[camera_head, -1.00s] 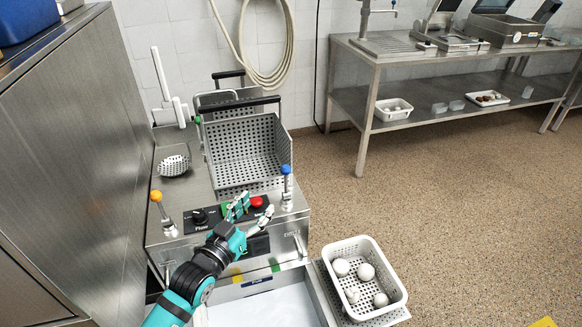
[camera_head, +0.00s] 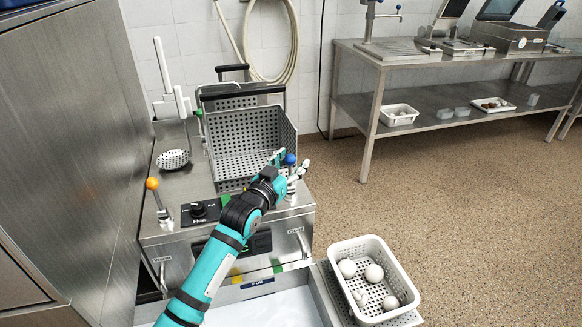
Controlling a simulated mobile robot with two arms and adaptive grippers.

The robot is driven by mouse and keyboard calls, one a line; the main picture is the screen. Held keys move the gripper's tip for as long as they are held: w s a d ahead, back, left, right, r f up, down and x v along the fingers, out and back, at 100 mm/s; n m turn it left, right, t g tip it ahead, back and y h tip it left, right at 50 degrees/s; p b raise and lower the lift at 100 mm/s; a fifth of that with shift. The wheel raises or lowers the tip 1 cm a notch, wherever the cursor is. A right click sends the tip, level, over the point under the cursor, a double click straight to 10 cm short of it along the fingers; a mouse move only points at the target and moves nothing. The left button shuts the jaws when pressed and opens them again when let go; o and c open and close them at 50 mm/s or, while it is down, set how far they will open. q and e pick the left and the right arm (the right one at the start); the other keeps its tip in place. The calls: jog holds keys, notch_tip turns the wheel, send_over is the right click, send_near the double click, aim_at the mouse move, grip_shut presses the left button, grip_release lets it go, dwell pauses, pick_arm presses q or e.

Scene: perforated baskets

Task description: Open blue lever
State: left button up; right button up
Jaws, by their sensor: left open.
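The blue lever (camera_head: 290,160) stands at the right front corner of the steel machine (camera_head: 170,243), with its round blue knob upright on top. My left gripper (camera_head: 292,167) is open at the lever, with one finger behind the knob to its left and the other to its right. Whether the fingers touch the lever cannot be told. My left wrist and forearm hide the middle of the control panel. My right gripper is not in view.
An orange-knobbed lever (camera_head: 153,184) and a black dial (camera_head: 198,210) are at the left of the panel. A perforated steel basket (camera_head: 245,143) sits behind the lever. A white basket (camera_head: 339,277) with several pale balls stands at lower right.

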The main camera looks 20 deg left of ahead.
pick_arm(q)
jog(key=shift+d, duration=0.15)
jog(key=shift+c, duration=0.9)
jog(key=c, duration=0.4)
grip_shut()
